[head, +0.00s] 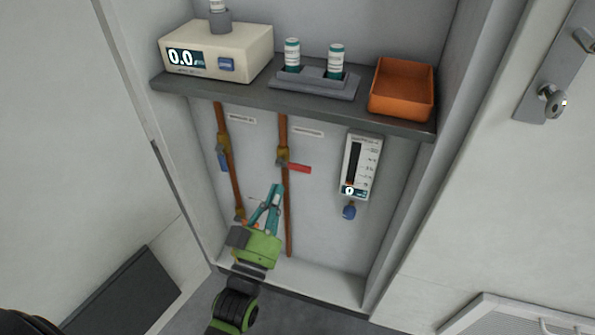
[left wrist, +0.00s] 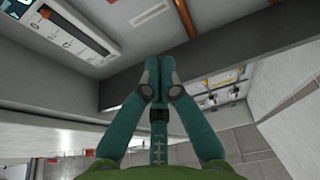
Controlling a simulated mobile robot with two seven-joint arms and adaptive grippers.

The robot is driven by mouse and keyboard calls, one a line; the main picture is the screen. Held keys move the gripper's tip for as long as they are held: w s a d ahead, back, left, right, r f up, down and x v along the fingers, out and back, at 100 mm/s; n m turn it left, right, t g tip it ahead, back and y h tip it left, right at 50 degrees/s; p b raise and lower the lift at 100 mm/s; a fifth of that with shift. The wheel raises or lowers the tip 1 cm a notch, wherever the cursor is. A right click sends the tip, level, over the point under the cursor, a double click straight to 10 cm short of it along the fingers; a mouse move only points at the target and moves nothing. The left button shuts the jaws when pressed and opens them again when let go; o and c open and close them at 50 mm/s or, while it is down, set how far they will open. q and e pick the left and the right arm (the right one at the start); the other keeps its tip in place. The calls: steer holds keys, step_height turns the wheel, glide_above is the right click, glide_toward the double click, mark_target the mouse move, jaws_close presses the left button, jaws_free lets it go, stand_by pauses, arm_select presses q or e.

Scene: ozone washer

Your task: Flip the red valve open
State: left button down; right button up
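The red valve handle (head: 298,168) sticks out to the right from a brass valve body (head: 283,154) on the right-hand copper pipe (head: 287,215). It lies roughly across the pipe. My left gripper (head: 276,188) is in front of the cabinet's back wall, below and slightly left of the red handle and apart from it. In the left wrist view its fingertips (left wrist: 159,66) are together with nothing visible between them. The red handle does not show clearly there, though part of a copper pipe (left wrist: 185,18) does. My right gripper is not in view.
A second pipe on the left has a blue handle (head: 223,161) pointing down. A white gauge (head: 359,166) hangs right of the red handle. Above is a grey shelf (head: 225,97) with a display box (head: 235,48), two bottles and an orange tray (head: 402,88). Cabinet side walls bound the space.

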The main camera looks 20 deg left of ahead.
arm_select(q)
steer(key=shift+a, duration=0.1)
step_height(320, 180, up, 4)
steer(key=f, duration=0.1)
glide_above(292, 169)
steer(key=s, duration=0.2)
steer(key=f, duration=0.1)
steer(key=f+b, duration=0.1)
steer(key=shift+d+f, duration=0.2)
steer(key=shift+f, duration=0.7)
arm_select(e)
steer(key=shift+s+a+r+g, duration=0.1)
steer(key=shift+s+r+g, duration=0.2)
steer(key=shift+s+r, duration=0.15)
arm_select(q)
steer(key=shift+m, duration=0.4)
steer(key=shift+d+f+m+h, duration=0.1)
steer(key=shift+f+m+h, duration=0.05)
steer(key=shift+m+h, duration=0.2)
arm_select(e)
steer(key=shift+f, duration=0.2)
arm_select(q)
steer(key=shift+f+m, duration=0.1)
steer(key=shift+m, duration=0.35)
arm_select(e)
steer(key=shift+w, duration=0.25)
